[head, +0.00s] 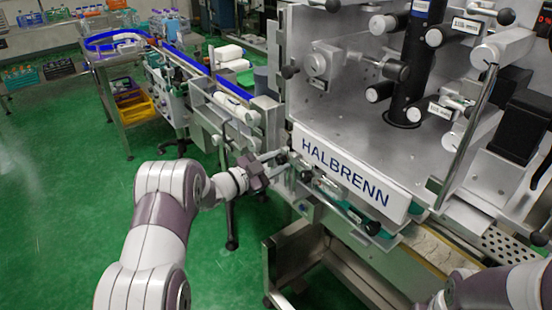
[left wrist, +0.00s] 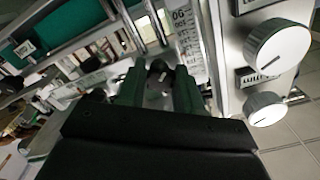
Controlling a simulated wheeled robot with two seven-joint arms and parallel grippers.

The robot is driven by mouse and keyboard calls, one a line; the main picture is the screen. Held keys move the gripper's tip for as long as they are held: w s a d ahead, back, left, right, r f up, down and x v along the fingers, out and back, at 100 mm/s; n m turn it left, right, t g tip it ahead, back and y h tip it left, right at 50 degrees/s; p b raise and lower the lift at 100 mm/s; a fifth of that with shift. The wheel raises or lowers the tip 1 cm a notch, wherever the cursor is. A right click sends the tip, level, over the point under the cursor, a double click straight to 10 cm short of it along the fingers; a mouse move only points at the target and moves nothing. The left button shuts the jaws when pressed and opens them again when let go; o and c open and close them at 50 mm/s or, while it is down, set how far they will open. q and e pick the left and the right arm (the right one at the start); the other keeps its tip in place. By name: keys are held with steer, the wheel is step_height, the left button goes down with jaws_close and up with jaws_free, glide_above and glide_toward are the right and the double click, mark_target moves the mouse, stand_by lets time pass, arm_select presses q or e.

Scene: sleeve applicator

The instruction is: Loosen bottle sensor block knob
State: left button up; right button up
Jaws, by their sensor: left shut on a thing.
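My left gripper (head: 277,158) reaches the front left edge of the machine, just left of the white HALBRENN panel (head: 345,175). In the left wrist view its two dark green fingers (left wrist: 160,88) are shut on a small dark knob (left wrist: 158,70). The knob sits between the fingertips, in front of metal rods and a printed scale (left wrist: 186,38). In the head view the knob is too small and covered to make out. My right arm shows at the bottom right, but its gripper is outside the picture.
Two large white dials (left wrist: 277,46) stand on a metal plate right of the fingers in the left wrist view. A conveyor with a blue edge (head: 190,62) runs behind the gripper. Green floor (head: 70,170) is open at left. A metal chute (head: 330,270) lies below the machine.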

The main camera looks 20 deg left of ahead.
arm_select(q)
steer(key=shift+n, duration=0.6)
steer(key=o, duration=1)
steer(key=shift+o, duration=0.2)
steer(key=shift+a, duration=0.1)
steer(key=v, duration=1.2)
steer(key=shift+s+a+b, duration=0.2)
steer(key=shift+s+b, duration=0.1)
steer(key=shift+b, duration=0.05)
